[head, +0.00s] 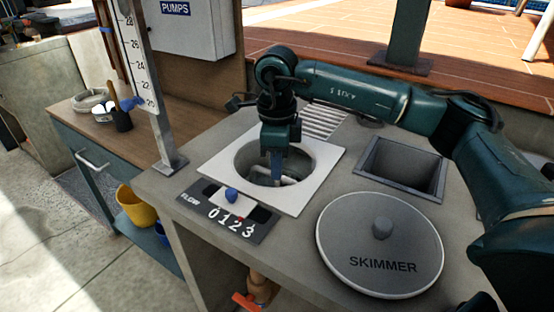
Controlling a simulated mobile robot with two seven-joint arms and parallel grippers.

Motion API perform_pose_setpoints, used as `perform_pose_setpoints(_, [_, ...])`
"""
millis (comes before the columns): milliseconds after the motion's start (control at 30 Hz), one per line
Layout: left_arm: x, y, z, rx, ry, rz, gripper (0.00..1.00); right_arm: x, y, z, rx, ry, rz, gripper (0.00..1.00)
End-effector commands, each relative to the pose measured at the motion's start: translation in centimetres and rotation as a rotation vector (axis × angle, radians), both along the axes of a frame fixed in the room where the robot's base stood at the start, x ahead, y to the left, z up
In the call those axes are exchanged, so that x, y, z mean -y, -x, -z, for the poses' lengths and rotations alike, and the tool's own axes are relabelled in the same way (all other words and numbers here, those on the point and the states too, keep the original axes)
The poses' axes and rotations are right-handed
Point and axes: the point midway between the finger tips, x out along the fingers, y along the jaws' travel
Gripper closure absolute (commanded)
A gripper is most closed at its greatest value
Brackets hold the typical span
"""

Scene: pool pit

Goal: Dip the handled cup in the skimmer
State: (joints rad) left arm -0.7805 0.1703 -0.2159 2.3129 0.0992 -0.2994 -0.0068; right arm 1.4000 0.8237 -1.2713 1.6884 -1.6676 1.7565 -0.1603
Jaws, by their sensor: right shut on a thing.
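The skimmer opening is a round dark well in a square white frame (318,172) set into the grey counter. My right gripper (277,178) points straight down into this well, with its fingertips below the rim. It is shut on a narrow bluish upright part, perhaps the handle of the cup. A pale shape (289,181) low in the well beside the fingertips looks like part of the handled cup. The well wall and gripper hide most of it, and I cannot tell whether it touches water. My left gripper is out of view.
The round grey lid marked SKIMMER (350,270) lies on the counter at right. An empty square recess (433,190) is behind it. A flow panel (222,215) with a blue knob is at the well's front. A gauge post (160,120) stands at left.

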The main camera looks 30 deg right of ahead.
Motion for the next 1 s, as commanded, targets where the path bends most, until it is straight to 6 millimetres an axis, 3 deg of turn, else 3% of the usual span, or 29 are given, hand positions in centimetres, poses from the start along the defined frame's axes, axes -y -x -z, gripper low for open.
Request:
perform_pose_setpoints(600, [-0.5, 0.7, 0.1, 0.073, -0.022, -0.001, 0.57, 0.0, 0.0, 4.3, 0.0, 0.0, 0.0, 1.0])
perform_pose_setpoints(1000, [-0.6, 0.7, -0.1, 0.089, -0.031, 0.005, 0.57, 0.0, 0.0, 4.9, 0.001, 0.0, 0.0, 1.0])
